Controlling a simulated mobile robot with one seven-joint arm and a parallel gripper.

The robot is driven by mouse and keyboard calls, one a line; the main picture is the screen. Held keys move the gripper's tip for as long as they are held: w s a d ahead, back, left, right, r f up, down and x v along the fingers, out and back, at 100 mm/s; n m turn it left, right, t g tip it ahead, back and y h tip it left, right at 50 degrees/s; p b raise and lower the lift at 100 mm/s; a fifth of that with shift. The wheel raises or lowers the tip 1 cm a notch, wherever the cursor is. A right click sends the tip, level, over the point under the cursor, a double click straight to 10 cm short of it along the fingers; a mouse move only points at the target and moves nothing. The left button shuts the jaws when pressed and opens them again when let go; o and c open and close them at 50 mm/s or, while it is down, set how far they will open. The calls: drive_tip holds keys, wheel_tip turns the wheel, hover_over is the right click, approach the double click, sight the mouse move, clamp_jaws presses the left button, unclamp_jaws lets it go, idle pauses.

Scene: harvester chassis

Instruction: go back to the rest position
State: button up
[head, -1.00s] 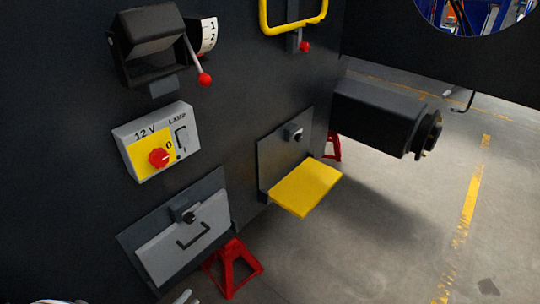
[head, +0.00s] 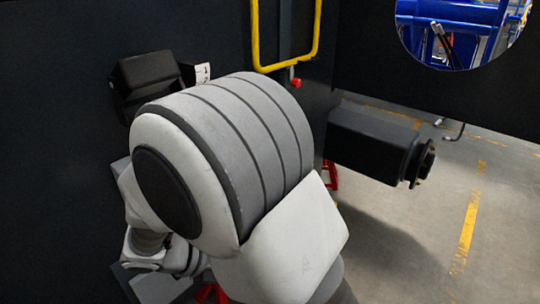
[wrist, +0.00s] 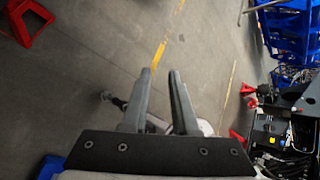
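My gripper (wrist: 160,71) shows in the wrist view. Its two grey fingers stand apart with a gap between the tips, and nothing is held between them. It points out over bare concrete floor. In the head view my white and grey arm fills the middle and lower left, folded in front of the dark panel. The gripper's fingers cannot be made out there. My arm hides the lamp switch box, the yellow flap and most of the grey hatch.
A black lever box (head: 148,75) and a yellow handle frame (head: 255,40) are on the panel. A red stand (wrist: 32,20) and blue racks (wrist: 290,35) show in the wrist view. Floor (head: 430,230) at right is clear.

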drive_tip(key=s+d+r+m+y+p, duration=0.1)
drive_tip(key=s+d+r+m+y, duration=0.2)
drive_tip(key=d+r+m, duration=0.3)
drive_tip(key=s+d+r+m+y+p, duration=0.1)
drive_tip(key=s+d+r+m, duration=0.3)
drive_tip(key=m, duration=1.3)
drive_tip(key=s+d+r+m+t+y+p, duration=0.1)
drive_tip(key=s+d+r+m+y+p, duration=0.1)
drive_tip(key=d+r+m, duration=0.7)
wheel_tip(320, 180, up, 3)
drive_tip(key=s+m+y, duration=0.1)
drive_tip(key=m+y, duration=0.1)
drive_tip(key=shift+s+d+m+y, duration=0.25)
drive_tip(key=shift+m+y, duration=0.05)
drive_tip(key=shift+a, duration=0.15)
